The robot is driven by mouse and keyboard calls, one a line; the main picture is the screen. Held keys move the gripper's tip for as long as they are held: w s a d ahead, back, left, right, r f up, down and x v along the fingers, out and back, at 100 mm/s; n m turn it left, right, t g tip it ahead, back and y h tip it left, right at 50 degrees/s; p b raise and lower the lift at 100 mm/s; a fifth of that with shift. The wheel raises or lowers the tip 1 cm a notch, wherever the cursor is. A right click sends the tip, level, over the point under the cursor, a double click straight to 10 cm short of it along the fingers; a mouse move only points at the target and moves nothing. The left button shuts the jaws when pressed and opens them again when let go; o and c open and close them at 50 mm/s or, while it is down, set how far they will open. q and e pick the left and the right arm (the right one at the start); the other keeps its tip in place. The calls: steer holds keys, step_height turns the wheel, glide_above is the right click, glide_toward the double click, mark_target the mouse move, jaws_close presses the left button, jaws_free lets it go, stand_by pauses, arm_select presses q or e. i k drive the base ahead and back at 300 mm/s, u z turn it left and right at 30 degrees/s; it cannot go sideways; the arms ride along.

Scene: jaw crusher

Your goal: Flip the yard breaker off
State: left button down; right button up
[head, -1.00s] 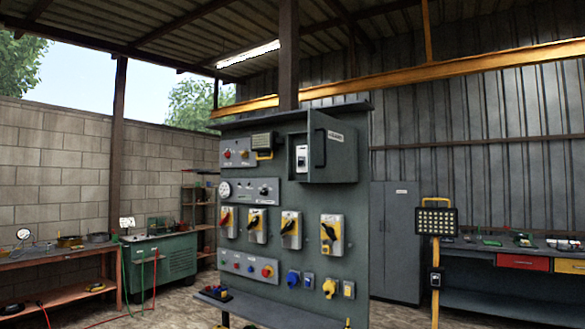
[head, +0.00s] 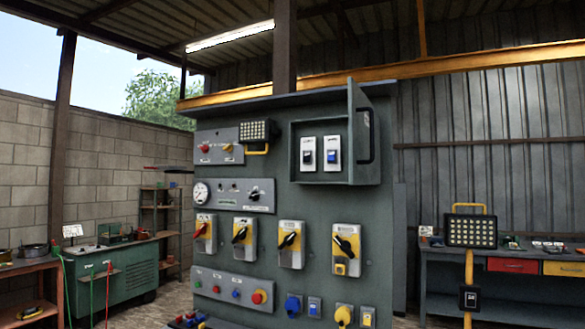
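A grey control panel (head: 290,215) stands ahead of me. Near its top right is an open breaker box (head: 302,178) with its door (head: 364,135) swung out to the right. Inside are two breakers side by side on white plates, a left breaker (head: 307,156) with a dark rocker and a right breaker (head: 332,156) with a blue rocker. Their labels are too small to read, so I cannot tell which is the yard breaker. Neither of my grippers shows in the head view.
The panel carries several yellow-plated rotary switches (head: 290,243), a gauge (head: 201,192) and coloured buttons (head: 259,297). A work lamp on a yellow stand (head: 471,232) is to the right, before a bench (head: 520,285). A green cabinet (head: 112,275) is at left.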

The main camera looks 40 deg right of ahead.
mark_target(307, 155)
steer(key=z, duration=0.3)
steer(key=i, duration=1.15)
steer(key=z, duration=1.5)
steer(key=i, duration=0.95)
steer(key=z, duration=0.85)
